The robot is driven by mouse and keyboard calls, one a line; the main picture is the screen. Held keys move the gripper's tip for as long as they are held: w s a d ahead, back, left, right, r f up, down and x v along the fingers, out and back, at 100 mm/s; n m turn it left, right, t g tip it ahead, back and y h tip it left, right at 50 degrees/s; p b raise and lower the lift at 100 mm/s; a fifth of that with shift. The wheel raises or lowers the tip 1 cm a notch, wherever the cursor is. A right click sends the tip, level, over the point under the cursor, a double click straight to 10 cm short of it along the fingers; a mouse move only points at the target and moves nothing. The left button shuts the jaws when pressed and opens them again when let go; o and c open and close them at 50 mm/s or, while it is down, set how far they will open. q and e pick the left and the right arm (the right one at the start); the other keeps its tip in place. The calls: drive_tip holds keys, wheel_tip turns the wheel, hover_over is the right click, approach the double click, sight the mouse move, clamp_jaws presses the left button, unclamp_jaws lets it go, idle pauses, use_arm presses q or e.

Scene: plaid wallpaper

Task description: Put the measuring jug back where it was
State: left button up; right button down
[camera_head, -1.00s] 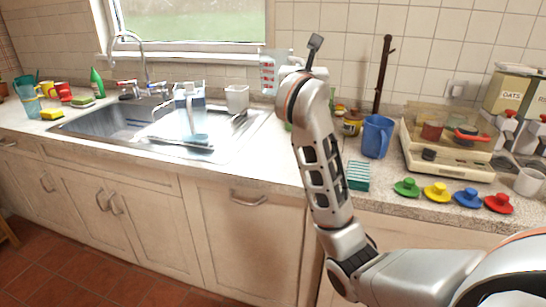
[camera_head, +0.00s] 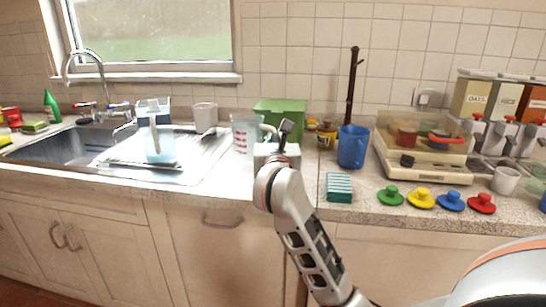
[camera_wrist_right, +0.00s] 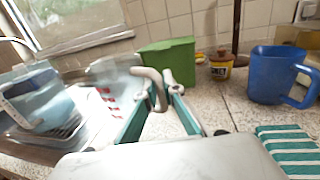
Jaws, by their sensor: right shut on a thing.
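The measuring jug (camera_head: 243,134) is clear with red markings and looks upright. It is at the right end of the draining board, left of the green box. I cannot tell whether its base touches the surface. My right gripper (camera_head: 272,146) is on its right side. In the right wrist view the jug (camera_wrist_right: 102,88) is at the left, and my right gripper (camera_wrist_right: 157,92) is shut on its pale handle. The wrist hides part of the jug. My left gripper is not in view.
A green box (camera_head: 281,117) stands behind the gripper.

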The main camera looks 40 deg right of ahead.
wheel_tip(320, 180, down, 4)
drive_tip(key=shift+w+f+b, duration=0.1)
drive_tip(key=shift+b, duration=0.4)
drive_tip(key=shift+f, duration=0.6)
drive_tip(key=shift+r, duration=0.15)
drive_tip(key=c, duration=2.2)
unclamp_jaws()
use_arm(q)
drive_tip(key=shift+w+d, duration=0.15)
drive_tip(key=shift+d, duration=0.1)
use_arm(e)
drive_tip(key=shift+o, duration=0.2)
